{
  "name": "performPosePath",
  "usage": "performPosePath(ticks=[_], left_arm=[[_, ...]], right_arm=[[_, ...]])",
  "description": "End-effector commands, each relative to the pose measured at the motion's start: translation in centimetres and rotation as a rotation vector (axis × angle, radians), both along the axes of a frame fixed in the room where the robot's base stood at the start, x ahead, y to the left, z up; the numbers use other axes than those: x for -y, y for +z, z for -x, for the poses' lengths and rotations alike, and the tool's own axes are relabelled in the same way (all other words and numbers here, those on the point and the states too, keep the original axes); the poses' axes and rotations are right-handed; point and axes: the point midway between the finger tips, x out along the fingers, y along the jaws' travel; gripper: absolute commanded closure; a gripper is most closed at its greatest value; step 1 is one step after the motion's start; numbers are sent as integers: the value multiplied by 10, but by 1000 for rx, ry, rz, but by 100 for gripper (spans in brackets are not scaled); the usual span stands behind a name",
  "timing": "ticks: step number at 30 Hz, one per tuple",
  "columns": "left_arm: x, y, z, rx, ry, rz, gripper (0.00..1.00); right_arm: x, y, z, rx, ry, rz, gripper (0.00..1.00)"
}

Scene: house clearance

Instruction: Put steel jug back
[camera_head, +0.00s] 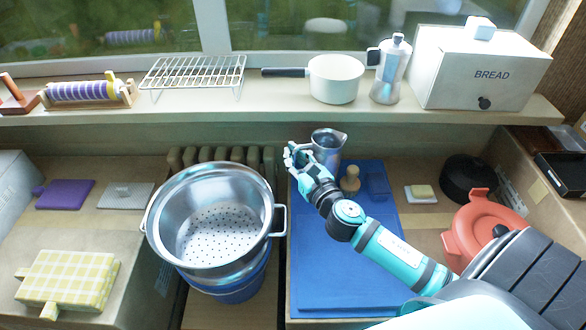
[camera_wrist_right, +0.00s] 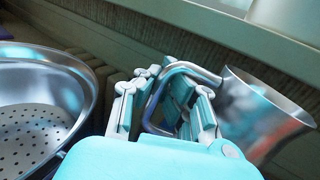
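The steel jug (camera_head: 328,146) stands near the back edge of the blue mat (camera_head: 340,262), below the window sill. Its base is partly hidden by my right gripper and arm. My right gripper (camera_head: 297,156) is at the jug's left side. In the right wrist view, the jug's shiny body (camera_wrist_right: 258,112) is to the right, and its looped handle reaches in between the fingers of my right gripper (camera_wrist_right: 172,84). The fingers are apart, with a gap showing around the handle. My left gripper is out of view.
A steel colander (camera_head: 215,215) sits over a blue bucket left of my arm. A wooden peg-like piece (camera_head: 350,180) stands close right of the jug. On the sill are a wire rack (camera_head: 195,72), white saucepan (camera_head: 336,80), moka pot (camera_head: 391,70) and bread box (camera_head: 470,72).

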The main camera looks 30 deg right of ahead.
Motion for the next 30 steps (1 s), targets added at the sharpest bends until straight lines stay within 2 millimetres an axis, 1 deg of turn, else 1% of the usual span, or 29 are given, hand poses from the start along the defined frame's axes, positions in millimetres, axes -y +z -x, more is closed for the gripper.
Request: performPosePath(ticks=[1,3,6,11,15,17,21,27,30], left_arm=[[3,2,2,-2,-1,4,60],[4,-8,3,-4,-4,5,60],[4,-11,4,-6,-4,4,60],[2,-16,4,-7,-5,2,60],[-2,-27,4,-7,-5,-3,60],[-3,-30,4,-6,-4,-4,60],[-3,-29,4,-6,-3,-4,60],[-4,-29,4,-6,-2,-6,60],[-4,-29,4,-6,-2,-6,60]], right_arm=[[6,4,-8,5,-3,3,100],[4,-15,-6,1,-2,-3,100],[4,-25,-6,1,-2,-1,100],[4,-35,-6,2,-1,0,100],[3,-58,-6,2,-2,-2,100],[3,-65,-6,1,-2,-2,100],[6,-71,-9,0,-2,1,100],[6,-73,-8,-5,-3,-1,100],[6,-72,-8,-5,-3,0,86]])
